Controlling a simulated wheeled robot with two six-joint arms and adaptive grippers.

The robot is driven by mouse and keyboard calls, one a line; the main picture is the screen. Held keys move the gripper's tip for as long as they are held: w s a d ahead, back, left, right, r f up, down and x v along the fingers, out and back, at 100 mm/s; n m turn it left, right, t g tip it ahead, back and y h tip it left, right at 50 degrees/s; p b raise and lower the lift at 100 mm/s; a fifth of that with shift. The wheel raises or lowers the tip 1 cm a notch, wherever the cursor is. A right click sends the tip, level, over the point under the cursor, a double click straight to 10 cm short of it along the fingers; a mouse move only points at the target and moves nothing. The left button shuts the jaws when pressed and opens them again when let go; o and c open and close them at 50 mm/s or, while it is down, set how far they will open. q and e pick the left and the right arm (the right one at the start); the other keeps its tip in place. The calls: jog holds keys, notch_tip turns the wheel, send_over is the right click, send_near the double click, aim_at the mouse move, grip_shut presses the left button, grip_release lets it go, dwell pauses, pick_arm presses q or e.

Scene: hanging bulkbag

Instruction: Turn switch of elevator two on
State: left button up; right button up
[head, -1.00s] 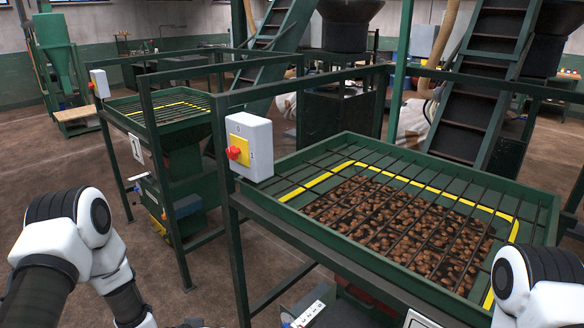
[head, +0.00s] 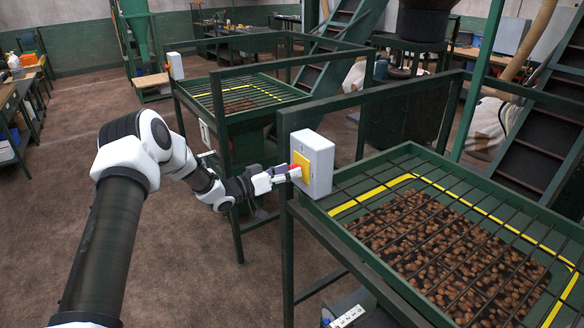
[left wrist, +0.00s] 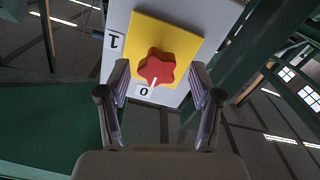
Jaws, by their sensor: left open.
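A grey switch box (head: 318,165) with a yellow plate is mounted on the corner post of the near green hopper frame. In the left wrist view its red star-shaped knob (left wrist: 157,69) sits on the yellow plate (left wrist: 180,38). The knob's white mark points toward the label 0 (left wrist: 143,91); the label 1 (left wrist: 114,42) is at the plate's left. My left gripper (head: 280,176) is at the front of the box. In the wrist view it is open (left wrist: 160,78), with a finger on each side of the knob; contact cannot be told. My right gripper is out of view.
The near hopper (head: 345,212) holds brown nuts under a bar grate. A second, emptier-looking hopper (head: 228,98) stands behind, with its own switch box (head: 175,66) and a white sign (head: 204,134). Green rails surround both. Brown floor is clear at left.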

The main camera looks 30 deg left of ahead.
pick_arm(q)
jog(key=shift+w+d+r, duration=0.15)
jog(key=shift+r, duration=0.05)
jog(key=shift+w, duration=0.1)
jog(key=c, duration=1.1)
jog(key=shift+m, duration=0.3)
jog(key=shift+c, duration=0.2)
jog(key=shift+d+f+m+b, duration=0.15)
jog(key=shift+m+b, duration=2.4)
jog(key=shift+m, duration=1.75)
jog(key=shift+d+f+m+b, duration=0.15)
jog(key=shift+m+b, duration=2.35)
jog(key=shift+m, duration=1.8)
jog(key=shift+r, duration=0.1)
